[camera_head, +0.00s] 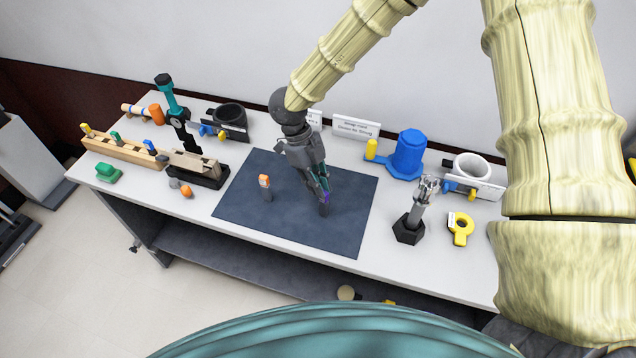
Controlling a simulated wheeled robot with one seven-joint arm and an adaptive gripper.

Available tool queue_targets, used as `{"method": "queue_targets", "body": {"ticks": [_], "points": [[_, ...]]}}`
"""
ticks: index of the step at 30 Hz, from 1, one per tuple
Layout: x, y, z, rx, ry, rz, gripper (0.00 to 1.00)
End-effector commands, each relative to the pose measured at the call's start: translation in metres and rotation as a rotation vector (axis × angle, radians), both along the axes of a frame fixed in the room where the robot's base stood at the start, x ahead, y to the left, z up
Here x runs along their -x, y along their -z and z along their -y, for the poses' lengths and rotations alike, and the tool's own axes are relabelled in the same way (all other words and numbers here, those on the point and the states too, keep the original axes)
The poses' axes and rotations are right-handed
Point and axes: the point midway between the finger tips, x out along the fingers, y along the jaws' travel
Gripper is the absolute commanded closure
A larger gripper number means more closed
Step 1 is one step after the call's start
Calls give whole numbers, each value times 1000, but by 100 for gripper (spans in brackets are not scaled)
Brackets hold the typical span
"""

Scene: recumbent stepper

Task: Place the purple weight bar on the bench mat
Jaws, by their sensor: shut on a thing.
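The bench mat (345,235) is a dark blue-grey sheet on the white table. My gripper (322,188) reaches down over the right half of the mat and is shut on the purple weight bar (326,197). Only a small purple part of the bar shows at the fingertips, with a dark part below it. My fingers hide the rest. The bar looks roughly upright over the mat. I cannot tell whether its lower end touches the mat.
A small orange-topped grey piece (265,187) stands on the mat to the left. A grey hand-like model on a black base (409,229) and a yellow ring piece (461,228) are on the right. A blue cylinder (408,153) stands behind. The mat's front is clear.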

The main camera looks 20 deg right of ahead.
Motion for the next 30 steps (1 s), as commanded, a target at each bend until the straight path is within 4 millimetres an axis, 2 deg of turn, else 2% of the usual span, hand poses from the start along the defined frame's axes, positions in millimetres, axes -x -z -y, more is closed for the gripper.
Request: {"method": "queue_targets", "body": {"ticks": [1,2,5,14,19,23,30], "points": [[0,1,0,0,0,0,100],[0,1,0,0,0,0,83],[0,1,0,0,0,0,65],[0,1,0,0,0,0,65],[-3,-6,-2,-1,0,1,65],[-9,-23,-6,-1,0,3,65],[-24,-64,-15,-1,1,3,65]]}}
